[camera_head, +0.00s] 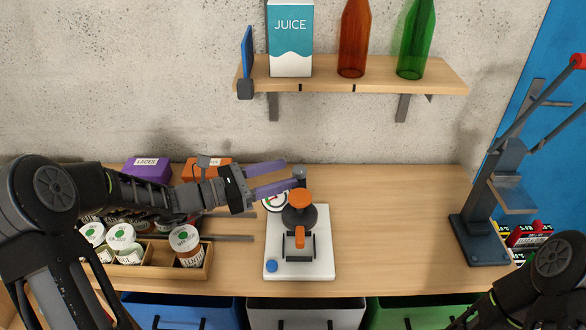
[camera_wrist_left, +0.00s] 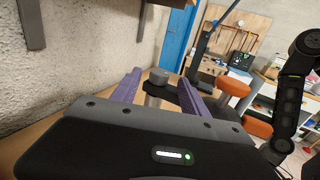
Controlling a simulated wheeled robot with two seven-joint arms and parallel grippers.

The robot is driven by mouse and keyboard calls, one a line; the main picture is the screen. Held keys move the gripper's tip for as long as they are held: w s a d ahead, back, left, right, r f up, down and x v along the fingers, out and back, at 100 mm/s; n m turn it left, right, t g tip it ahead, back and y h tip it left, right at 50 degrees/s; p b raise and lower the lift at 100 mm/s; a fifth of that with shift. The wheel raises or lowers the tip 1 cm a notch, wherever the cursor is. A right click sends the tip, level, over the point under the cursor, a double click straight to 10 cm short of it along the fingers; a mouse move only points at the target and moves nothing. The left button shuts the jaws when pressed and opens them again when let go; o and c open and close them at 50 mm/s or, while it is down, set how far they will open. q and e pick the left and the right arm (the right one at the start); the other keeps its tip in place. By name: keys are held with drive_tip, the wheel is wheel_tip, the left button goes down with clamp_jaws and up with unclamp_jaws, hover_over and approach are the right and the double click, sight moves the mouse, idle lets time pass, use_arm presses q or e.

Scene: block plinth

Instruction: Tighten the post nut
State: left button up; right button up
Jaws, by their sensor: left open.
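The post nut appears to be the dark grey round cap (camera_head: 299,172) on top of a post at the back of a small device with a white base (camera_head: 325,266). The device also has an orange knob (camera_head: 300,198) and an orange lever. My left gripper (camera_head: 291,173) is open, its two purple fingers pointing at the cap, which is at or just beyond their tips. In the left wrist view the grey cap (camera_wrist_left: 158,76) shows between the open fingers (camera_wrist_left: 160,79); I cannot tell whether they touch it. My right gripper is out of view.
A wooden tray with jars (camera_head: 186,240) lies under my left arm. Purple (camera_head: 147,169) and orange (camera_head: 205,169) boxes stand behind. A shelf (camera_head: 352,88) with a juice carton and bottles hangs above. A tall lever press (camera_head: 482,238) stands right; the bench between is clear.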

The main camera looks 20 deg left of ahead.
sight(293, 171)
use_arm(q)
drive_tip(key=shift+x, duration=1.75)
drive_tip(key=shift+c, duration=0.2)
clamp_jaws()
